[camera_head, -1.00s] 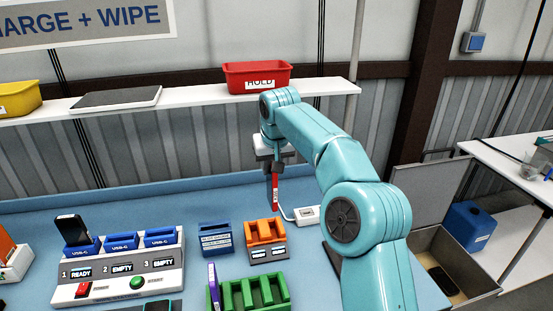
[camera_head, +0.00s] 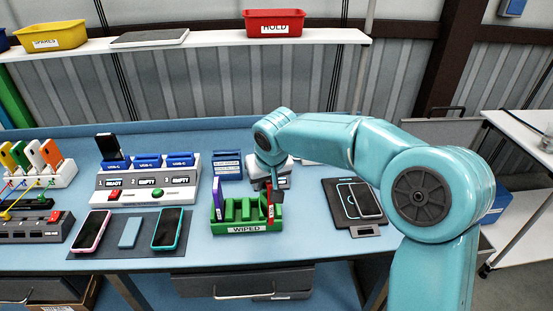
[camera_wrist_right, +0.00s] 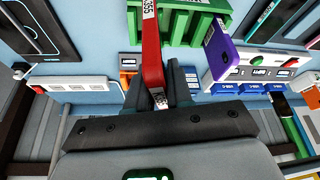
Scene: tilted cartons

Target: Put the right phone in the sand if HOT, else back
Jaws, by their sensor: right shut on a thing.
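My right gripper (camera_head: 276,186) is shut on a slim red phone (camera_head: 270,212). In the wrist view the red phone (camera_wrist_right: 152,48) runs from between the fingers (camera_wrist_right: 160,92) towards the green rack (camera_wrist_right: 190,30). In the head view it is upright at the right end of the green rack (camera_head: 246,229) marked WIPED. I cannot tell whether it rests in the slot. A purple phone (camera_head: 217,190) stands at the rack's left end. The sand box's inside is hidden behind my arm; I see no sand. No HOT reading is legible. My left gripper is not in view.
A charger (camera_head: 148,186) with a dark phone (camera_head: 108,146) stands left of the rack. Phones lie on a dark mat (camera_head: 127,255) in front. A dark pad with a phone (camera_head: 366,198) lies right. A red HOLD bin (camera_head: 275,28) is on the shelf.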

